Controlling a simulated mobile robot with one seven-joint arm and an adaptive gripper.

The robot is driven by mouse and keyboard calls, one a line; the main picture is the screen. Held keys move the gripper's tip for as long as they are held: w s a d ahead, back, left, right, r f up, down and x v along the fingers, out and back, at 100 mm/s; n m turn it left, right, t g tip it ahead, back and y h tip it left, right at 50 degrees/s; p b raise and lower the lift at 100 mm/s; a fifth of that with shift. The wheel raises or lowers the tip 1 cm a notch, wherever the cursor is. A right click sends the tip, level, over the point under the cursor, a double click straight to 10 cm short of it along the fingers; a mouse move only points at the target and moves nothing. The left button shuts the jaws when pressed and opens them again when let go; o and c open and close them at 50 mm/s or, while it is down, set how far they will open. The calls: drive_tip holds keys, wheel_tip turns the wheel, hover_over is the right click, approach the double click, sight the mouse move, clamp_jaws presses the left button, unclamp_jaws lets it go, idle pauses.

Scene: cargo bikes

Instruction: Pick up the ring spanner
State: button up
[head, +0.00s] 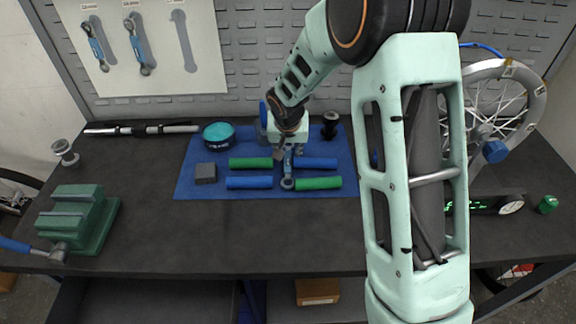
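The ring spanner (287,183) lies on the blue mat (208,182), between the green and blue grips. Its ring end points toward the front edge of the bench, and its blue shaft runs back under my gripper. My gripper (286,153) is over the far end of the spanner, pointing down. The fingers are small and partly merge with the spanner, so I cannot tell whether they are open or touch it. The spanner's far end is hidden.
Green and blue grips (249,182) lie close on both sides of the spanner. A grey block (206,173) and a teal tin (218,134) are to the left. A green vice (82,222) stands at far left, a wheel (507,100) at right. Two spanners hang on the shadow board (208,78).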

clamp_jaws()
drive_tip(key=shift+r, duration=0.15)
drive_tip(key=shift+r, duration=0.25)
wheel_tip(320, 180, up, 2)
drive_tip(key=shift+w+r+p, duration=0.1)
drive_tip(key=shift+r+p, duration=0.15)
drive_tip(key=shift+p, duration=0.05)
drive_tip(key=s+r, duration=0.4)
drive_tip(key=r, duration=0.1)
drive_tip(key=b, duration=0.1)
approach(292, 165)
drive_tip(key=s+d+r, duration=0.2)
drive_tip(key=s+r, duration=0.3)
drive_tip(key=shift+s+r, duration=0.35)
